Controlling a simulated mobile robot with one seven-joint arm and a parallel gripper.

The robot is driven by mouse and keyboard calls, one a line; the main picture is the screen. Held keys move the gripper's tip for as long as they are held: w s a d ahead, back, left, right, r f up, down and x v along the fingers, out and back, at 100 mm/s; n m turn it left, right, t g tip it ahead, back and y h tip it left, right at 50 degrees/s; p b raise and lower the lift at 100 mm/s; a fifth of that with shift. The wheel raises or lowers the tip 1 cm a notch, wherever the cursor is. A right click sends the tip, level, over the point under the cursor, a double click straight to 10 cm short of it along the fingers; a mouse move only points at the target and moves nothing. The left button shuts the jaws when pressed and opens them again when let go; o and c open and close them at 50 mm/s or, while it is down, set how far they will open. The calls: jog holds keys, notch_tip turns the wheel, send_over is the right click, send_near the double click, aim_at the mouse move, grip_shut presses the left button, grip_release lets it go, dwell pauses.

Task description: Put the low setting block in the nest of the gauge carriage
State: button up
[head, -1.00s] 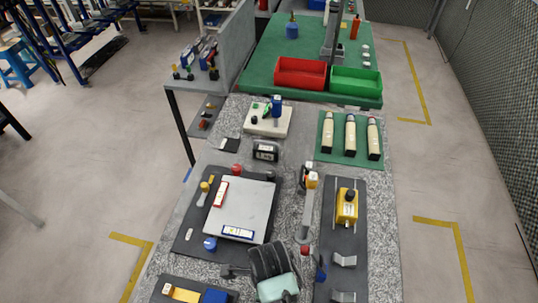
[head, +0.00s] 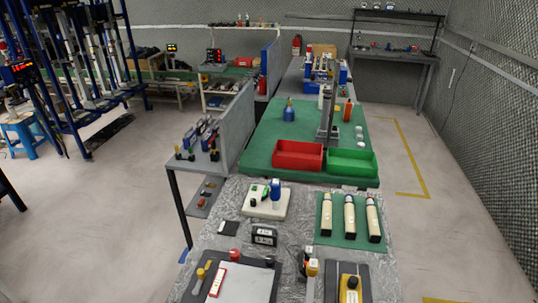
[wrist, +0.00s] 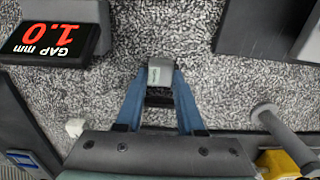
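In the wrist view, the two blue fingers of my gripper (wrist: 160,82) reach up to a small grey metal block (wrist: 160,70), with one fingertip against each side. It looks like the low setting block, though its label is too small to read. I cannot tell whether it touches the speckled table (wrist: 225,90). In the head view, the yellow gauge carriage (head: 350,289) on its dark base plate is cut off by the bottom edge. Its nest is not in sight. My gripper is outside the head view.
A black gap display (wrist: 55,38), upside down, and a grey rod (wrist: 285,135) flank the gripper. The head view shows a small readout (head: 264,236), a green mat with several cylinders (head: 336,238), a red bin (head: 298,155) and a green bin (head: 352,161).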

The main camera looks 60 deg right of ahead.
grip_shut()
notch_tip(320, 180, up, 10)
jog(key=w+a+n+b, duration=0.1)
jog(key=w+a+n, duration=0.2)
jog(key=n, duration=0.4)
jog(key=w+a+n+b, duration=0.1)
jog(key=w+a+n, duration=0.3)
jog(key=n, duration=0.3)
jog(key=w+a+n+b, duration=0.1)
jog(key=w+a+n, duration=0.2)
jog(key=n, duration=0.4)
jog(key=shift+w+a+r+n, duration=0.1)
jog(key=shift+w+a+n, duration=0.05)
jog(key=shift+a, duration=0.25)
jog(key=shift+w+a+n, duration=0.1)
jog(key=shift+a+n, duration=0.05)
jog(key=shift+a, duration=0.2)
jog(key=w+a+n, duration=0.2)
jog(key=a+n, duration=0.4)
jog(key=n, duration=0.3)
jog(key=shift+w+a+r+n+b, duration=0.2)
jog(key=shift+a+n+b, duration=0.15)
jog(key=shift+n+b, duration=0.05)
